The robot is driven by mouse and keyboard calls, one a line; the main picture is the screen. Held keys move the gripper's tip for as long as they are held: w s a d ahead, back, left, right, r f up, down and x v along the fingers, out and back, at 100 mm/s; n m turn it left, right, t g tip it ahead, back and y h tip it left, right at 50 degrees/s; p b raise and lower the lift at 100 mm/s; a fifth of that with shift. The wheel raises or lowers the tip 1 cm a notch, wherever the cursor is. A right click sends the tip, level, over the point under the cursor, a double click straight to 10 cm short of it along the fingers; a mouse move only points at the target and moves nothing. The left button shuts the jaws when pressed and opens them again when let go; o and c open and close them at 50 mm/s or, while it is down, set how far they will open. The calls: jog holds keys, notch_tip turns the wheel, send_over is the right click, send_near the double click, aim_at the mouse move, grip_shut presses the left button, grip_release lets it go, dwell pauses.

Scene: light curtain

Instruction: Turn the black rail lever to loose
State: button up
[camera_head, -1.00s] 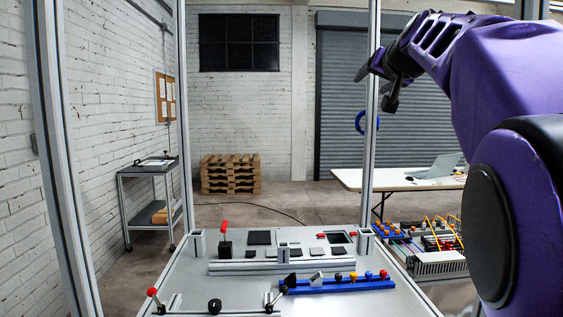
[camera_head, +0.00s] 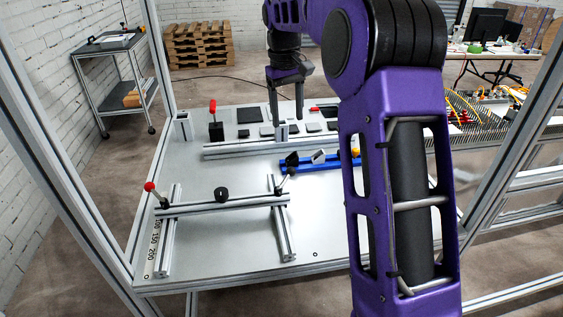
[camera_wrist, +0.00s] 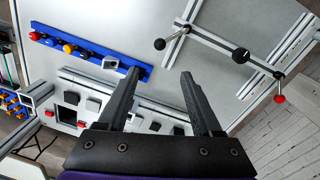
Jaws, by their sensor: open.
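The black rail lever (camera_head: 285,179) has a black ball end and stands at the right end of a horizontal rail (camera_head: 220,205), over the right side rail. In the wrist view the black lever (camera_wrist: 171,38) shows at top centre, beyond my fingertips, pointing out from the rail. A matching lever with a red ball (camera_head: 152,190) is at the rail's left end, and a round black knob (camera_head: 221,195) sits between them. My gripper (camera_head: 286,117) points down over the back of the table, behind the black lever. In the wrist view my gripper (camera_wrist: 160,73) is open and empty.
A blue rail (camera_head: 300,167) with coloured knobs lies just behind the black lever, partly hidden by my arm. Farther back stand a grey rail (camera_head: 240,150), black plates and a red-handled lever (camera_head: 213,120). Aluminium posts frame the table. The front right surface is bare.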

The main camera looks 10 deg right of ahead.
aim_at(292, 168)
jog(key=f, duration=0.5)
jog(key=f+b, duration=0.1)
jog(key=f, duration=0.5)
jog(key=d+f+b, duration=0.1)
jog(key=f, duration=0.5)
jog(key=shift+w, duration=0.15)
jog(key=c, duration=1)
jog(key=shift+d, duration=0.1)
grip_shut()
jog(key=shift+d, duration=0.15)
